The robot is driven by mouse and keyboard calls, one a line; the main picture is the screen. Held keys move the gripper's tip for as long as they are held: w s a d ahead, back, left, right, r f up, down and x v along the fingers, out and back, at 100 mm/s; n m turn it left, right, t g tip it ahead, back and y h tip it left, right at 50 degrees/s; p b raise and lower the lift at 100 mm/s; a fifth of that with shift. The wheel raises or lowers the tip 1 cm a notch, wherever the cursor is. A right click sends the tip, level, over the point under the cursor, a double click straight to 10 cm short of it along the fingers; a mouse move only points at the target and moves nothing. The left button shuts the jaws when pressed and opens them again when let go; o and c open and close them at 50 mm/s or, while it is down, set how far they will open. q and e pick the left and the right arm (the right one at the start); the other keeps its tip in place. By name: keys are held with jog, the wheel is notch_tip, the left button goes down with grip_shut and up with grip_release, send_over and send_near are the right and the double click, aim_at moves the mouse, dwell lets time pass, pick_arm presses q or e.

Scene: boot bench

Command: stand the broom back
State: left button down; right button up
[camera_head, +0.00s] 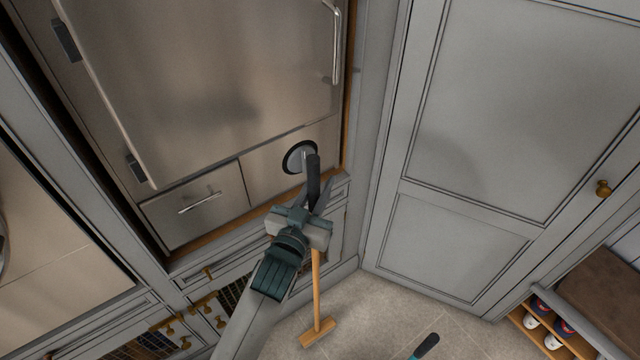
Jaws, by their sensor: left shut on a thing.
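The broom (316,290) stands nearly upright, with a dark grip at the top, a pale wooden stick and a flat wooden head (318,332) low down at the floor. Whether the head touches the floor is hard to tell. My left gripper (316,194) is shut on the broom's upper part, just below the top of the dark grip; my gripper and wrist hide the stretch of stick below. My right gripper is out of view.
Steel appliance doors and a drawer (195,207) are behind and left. A tall grey cabinet door (450,240) stands right. A boot bench (605,300) with shoes (552,322) is lower right. A dark, teal-tipped handle (426,346) shows over tiled floor (375,310).

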pick_arm(q)
jog(key=shift+f+b, duration=0.5)
jog(key=shift+f, duration=0.3)
dwell(0.5)
jog(key=c, duration=1.5)
grip_release()
jog(key=shift+o, duration=0.2)
jog(key=shift+f, duration=0.15)
jog(key=shift+s+a, duration=0.1)
jog(key=shift+s, duration=0.1)
jog(key=b+v, duration=0.5)
jog(key=v, duration=1.2)
